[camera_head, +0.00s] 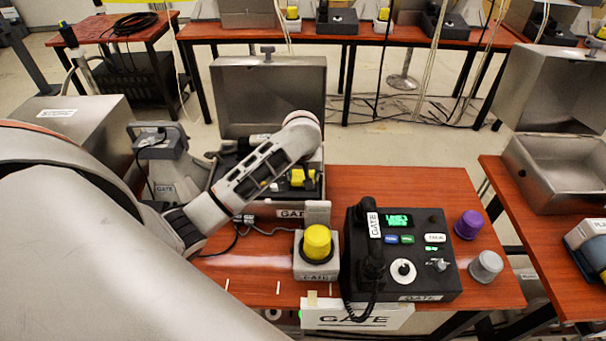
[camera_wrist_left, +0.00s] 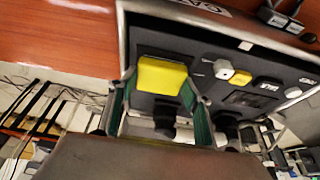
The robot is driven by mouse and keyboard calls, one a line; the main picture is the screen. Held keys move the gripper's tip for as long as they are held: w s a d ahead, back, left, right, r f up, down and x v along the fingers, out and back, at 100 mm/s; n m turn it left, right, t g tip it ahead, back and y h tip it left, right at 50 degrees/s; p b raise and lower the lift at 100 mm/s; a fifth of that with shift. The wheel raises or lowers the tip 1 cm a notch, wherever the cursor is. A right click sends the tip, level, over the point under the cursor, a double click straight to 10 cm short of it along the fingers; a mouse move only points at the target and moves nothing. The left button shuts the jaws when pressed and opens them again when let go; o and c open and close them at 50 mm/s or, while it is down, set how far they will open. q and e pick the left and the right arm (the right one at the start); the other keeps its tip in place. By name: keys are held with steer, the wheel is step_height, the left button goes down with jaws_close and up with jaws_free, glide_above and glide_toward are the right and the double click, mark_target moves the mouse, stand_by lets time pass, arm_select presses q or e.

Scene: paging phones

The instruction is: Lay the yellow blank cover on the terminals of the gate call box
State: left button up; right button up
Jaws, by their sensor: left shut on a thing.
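The gate call box is an open grey metal case (camera_head: 268,97) with its lid raised at the back and a GATE label on its front. It also shows in the wrist view, with a dark inner panel (camera_wrist_left: 215,58) and a part of its label. My left gripper (camera_head: 304,170) reaches down into it. The yellow blank cover (camera_head: 299,178) is between its green-lined fingers (camera_wrist_left: 160,88); the cover also shows in the wrist view (camera_wrist_left: 162,76). It is over the dark panel; I cannot tell whether it touches. The terminals are not clearly visible. My right gripper is out of view.
A yellow dome button (camera_head: 317,241) on a GATE box and a black GATE phone console (camera_head: 400,285) stand in front on the red table (camera_head: 250,285). Purple (camera_head: 468,224) and grey (camera_head: 486,266) knobs are at right.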

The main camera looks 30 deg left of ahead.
arm_select(q)
steer(key=shift+f, duration=0.1)
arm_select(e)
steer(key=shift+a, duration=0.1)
arm_select(q)
steer(key=o, duration=1.1)
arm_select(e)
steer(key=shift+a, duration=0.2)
arm_select(q)
steer(key=v, duration=1.2)
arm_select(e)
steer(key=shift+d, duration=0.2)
arm_select(q)
steer(key=shift+s, duration=0.1)
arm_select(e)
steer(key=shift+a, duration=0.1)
